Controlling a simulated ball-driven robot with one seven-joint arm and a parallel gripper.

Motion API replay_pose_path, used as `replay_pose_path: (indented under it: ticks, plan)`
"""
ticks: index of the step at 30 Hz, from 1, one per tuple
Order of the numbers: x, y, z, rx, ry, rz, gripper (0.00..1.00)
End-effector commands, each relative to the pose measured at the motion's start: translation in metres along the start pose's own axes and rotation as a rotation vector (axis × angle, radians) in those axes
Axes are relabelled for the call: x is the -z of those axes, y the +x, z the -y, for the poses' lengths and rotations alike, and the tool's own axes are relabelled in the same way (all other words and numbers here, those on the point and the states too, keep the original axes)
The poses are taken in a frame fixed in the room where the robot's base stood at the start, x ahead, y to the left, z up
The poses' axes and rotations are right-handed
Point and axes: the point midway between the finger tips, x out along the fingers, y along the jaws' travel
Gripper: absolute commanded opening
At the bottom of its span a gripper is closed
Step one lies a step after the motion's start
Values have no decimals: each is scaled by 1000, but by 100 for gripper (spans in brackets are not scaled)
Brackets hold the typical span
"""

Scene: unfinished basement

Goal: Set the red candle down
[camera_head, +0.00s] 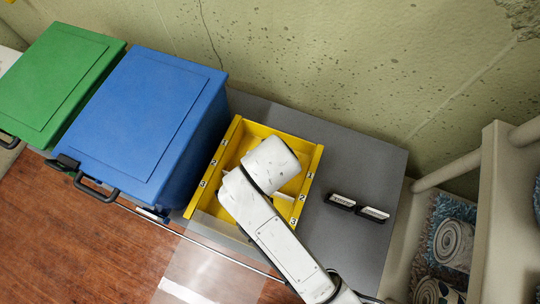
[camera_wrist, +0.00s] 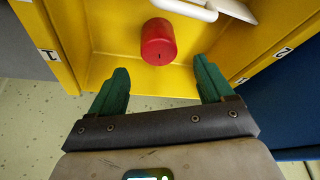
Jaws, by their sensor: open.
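The red candle (camera_wrist: 158,42) shows in the wrist view inside the yellow bin (camera_wrist: 140,78), near the bin wall. My gripper (camera_wrist: 160,80) is open, with its two green fingers apart and the candle just beyond and between their tips. The fingers do not touch it. In the head view the yellow bin (camera_head: 310,172) stands on the grey surface, and my white arm reaches over it. My arm hides the candle and my gripper's fingers there.
A white curved handle-like thing (camera_wrist: 190,8) lies close to the candle. A blue lidded bin (camera_head: 150,115) stands left of the yellow bin, and a green one (camera_head: 55,80) beyond it. Shelves with rolled towels (camera_head: 452,243) stand far right.

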Motion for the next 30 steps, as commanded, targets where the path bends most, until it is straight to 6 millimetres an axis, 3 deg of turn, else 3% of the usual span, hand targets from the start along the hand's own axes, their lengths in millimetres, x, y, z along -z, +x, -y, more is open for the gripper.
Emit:
replay_pose_path:
  ticks: [3,9,30]
  plan:
    - [0,-21,0,2,0,-2,80]
    - [0,-41,0,0,0,-1,80]
    - [0,-44,-2,-1,2,1,80]
